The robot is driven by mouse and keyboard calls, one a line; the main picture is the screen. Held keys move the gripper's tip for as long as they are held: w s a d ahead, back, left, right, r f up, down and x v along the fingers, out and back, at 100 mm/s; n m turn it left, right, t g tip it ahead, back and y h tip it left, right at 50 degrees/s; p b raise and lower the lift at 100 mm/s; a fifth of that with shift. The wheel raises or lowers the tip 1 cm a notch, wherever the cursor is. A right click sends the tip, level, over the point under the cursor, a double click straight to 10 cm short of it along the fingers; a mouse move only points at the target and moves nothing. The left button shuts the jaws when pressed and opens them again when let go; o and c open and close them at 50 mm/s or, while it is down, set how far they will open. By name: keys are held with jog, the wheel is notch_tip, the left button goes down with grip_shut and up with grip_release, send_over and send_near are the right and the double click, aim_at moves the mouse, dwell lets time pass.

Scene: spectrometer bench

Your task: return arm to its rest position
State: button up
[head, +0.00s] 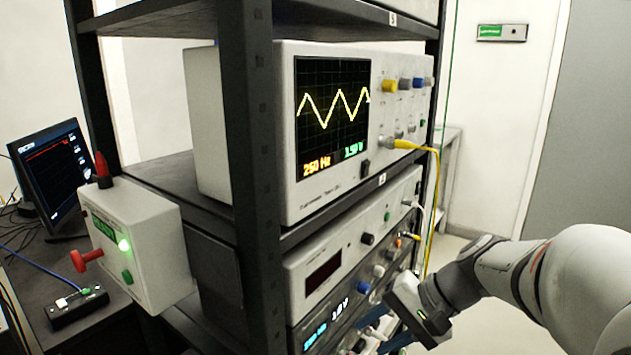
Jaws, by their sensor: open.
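My arm comes in from the right edge and reaches left toward the front of the instrument rack (262,180). My gripper (385,335) is low in the picture, in front of the lower instruments. Its fingers are small and partly cut off by the bottom edge, and they look open. I see nothing held in it. I cannot tell whether it touches the panel behind it.
An oscilloscope (345,190) with a yellow wave sits on the rack, a yellow cable (436,200) hanging at its right. A lower instrument (322,278) is close to my gripper. A white box with a red handle (140,240) is at left. Floor (490,325) is clear behind my arm.

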jog(key=s+d+r+n+h+p, duration=0.4)
jog(key=s+r+h+p, duration=0.4)
jog(key=p, duration=0.3)
jog(key=shift+s+r+n+t, duration=0.3)
jog(key=shift+s+r+n, duration=0.15)
jog(key=shift+s+n, duration=0.25)
jog(key=shift+c, duration=0.6)
